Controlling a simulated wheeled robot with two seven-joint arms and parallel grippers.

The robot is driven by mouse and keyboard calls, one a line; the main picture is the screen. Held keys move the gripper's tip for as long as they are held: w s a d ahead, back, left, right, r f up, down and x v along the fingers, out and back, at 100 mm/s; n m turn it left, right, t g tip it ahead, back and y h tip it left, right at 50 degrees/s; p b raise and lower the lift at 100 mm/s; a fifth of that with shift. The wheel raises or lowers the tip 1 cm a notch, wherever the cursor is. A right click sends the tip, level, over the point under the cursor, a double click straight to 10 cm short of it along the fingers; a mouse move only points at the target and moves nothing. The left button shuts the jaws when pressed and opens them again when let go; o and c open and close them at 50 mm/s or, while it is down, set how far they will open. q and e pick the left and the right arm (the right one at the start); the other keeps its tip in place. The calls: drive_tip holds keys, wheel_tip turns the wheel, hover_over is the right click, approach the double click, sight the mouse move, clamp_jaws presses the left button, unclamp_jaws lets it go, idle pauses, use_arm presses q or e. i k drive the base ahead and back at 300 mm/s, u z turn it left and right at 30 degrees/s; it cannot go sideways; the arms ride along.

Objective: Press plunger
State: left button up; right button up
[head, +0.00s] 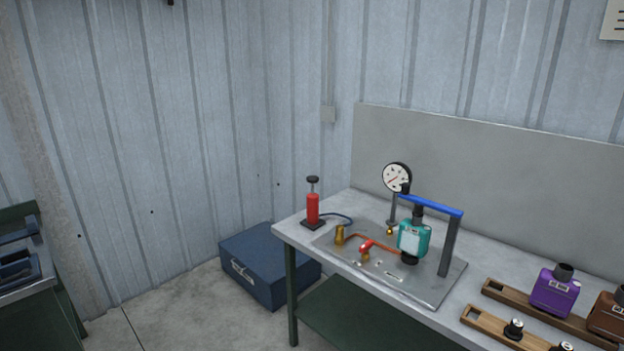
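A red hand pump (312,208) stands upright on a dark base at the left end of the workbench. Its plunger (313,181) is a black knob on a short rod that stands up above the red body. A thin dark hose (338,217) runs from the pump towards the metal plate. Neither of my grippers shows in the head view.
The workbench (297,234) carries a metal plate (420,291) with a round gauge (397,177), brass fittings, a teal muffler (414,238) and a blue clamp bar (430,205). Wooden racks with purple (555,293) and brown mufflers lie right. A blue box (267,262) sits on the floor.

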sight(313, 179)
drive_tip(key=u, duration=0.55)
drive_tip(key=i, duration=2.15)
drive_tip(key=z, duration=0.25)
